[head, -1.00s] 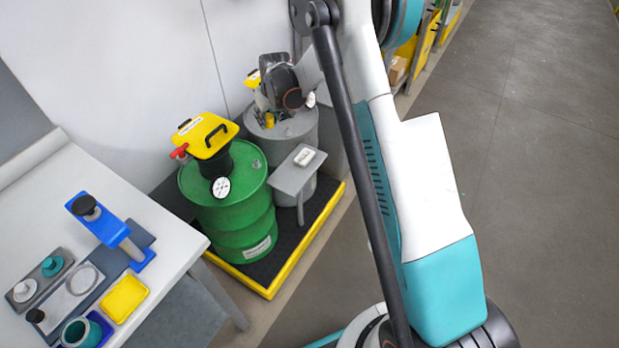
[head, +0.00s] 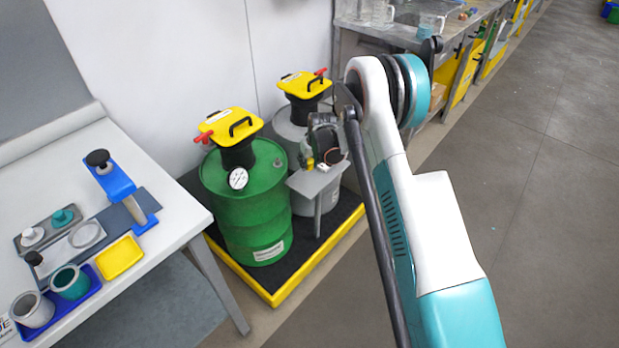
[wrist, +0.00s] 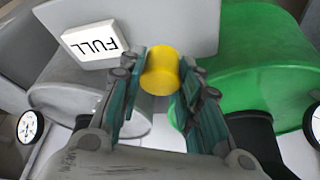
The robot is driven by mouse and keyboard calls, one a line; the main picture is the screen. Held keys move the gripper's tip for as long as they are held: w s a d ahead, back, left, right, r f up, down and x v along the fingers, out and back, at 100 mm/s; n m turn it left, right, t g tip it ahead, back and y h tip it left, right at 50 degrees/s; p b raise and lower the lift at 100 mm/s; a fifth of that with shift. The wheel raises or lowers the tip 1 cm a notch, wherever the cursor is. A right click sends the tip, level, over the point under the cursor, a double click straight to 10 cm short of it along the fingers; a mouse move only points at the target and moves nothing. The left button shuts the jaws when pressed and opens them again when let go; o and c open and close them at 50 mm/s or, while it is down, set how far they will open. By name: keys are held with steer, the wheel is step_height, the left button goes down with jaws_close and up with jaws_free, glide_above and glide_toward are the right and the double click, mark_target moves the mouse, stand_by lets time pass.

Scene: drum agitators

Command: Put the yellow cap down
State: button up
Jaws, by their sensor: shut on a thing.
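The yellow cap (wrist: 160,70) is between the fingertips of my gripper (wrist: 160,84) in the wrist view, with a finger on either side. My gripper is shut on it. In the head view the cap is a small yellow spot (head: 309,163) below the dark gripper body (head: 323,140). The cap is over the small grey shelf (head: 312,184) that stands in front of the drums. The shelf also shows behind the cap in the wrist view (wrist: 190,22). I cannot tell whether the cap touches the shelf.
A white block marked FULL (wrist: 95,40) lies on the shelf, left of the cap in the wrist view. A green drum (head: 247,205) and a grey drum (head: 294,133), both with yellow-topped agitators, stand close by on a yellow-edged platform (head: 272,293). A bench (head: 178,222) is at the left.

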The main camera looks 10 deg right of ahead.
mark_target(310, 170)
steer(key=shift+f+b, duration=0.95)
steer(key=shift+f, duration=2.15)
steer(key=shift+f, duration=0.1)
steer(key=o, duration=0.8)
steer(key=shift+c, duration=0.2)
